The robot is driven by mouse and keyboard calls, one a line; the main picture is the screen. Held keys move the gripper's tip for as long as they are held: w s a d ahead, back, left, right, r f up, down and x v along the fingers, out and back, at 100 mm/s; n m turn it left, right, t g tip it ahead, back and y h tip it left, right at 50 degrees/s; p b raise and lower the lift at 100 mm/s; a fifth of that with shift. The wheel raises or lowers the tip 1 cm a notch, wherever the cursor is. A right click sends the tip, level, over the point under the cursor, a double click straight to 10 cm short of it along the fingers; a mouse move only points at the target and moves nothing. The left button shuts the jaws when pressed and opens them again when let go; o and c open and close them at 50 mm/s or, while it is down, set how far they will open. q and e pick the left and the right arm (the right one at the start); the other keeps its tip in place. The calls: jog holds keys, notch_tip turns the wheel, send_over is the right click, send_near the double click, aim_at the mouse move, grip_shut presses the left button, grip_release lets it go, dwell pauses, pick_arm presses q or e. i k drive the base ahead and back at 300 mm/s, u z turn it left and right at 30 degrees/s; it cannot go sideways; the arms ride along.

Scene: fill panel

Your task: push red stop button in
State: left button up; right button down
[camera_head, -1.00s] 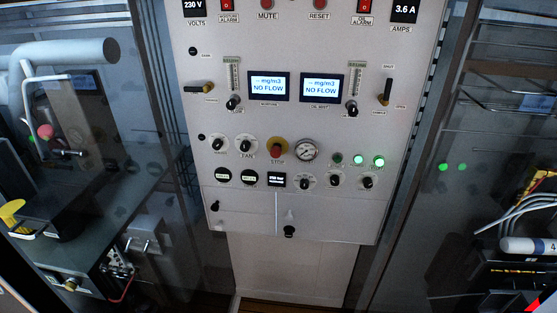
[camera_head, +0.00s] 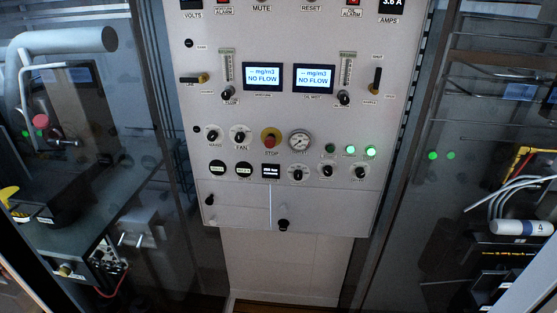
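The red stop button (camera_head: 270,141) sits on a round yellow base in the middle of the grey fill panel (camera_head: 240,205), above the label STOP. A round pressure gauge (camera_head: 300,141) is just to its right, and the FAN knob (camera_head: 240,134) is to its left. From this angle I cannot tell how far in the button stands. Neither of my grippers shows in the head view, and nothing covers the button.
Two screens (camera_head: 242,78) reading NO FLOW are above the button. Knobs and lit green lamps (camera_head: 370,152) surround it. Glass-fronted bays flank the panel, with hoses and a white cylinder (camera_head: 522,228) at right. The space before the panel looks clear.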

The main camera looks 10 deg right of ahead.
aim_at(270, 142)
jog(key=k, duration=0.4)
jog(key=u, duration=0.5)
jog(key=i, duration=1.05)
jog(key=z, duration=0.35)
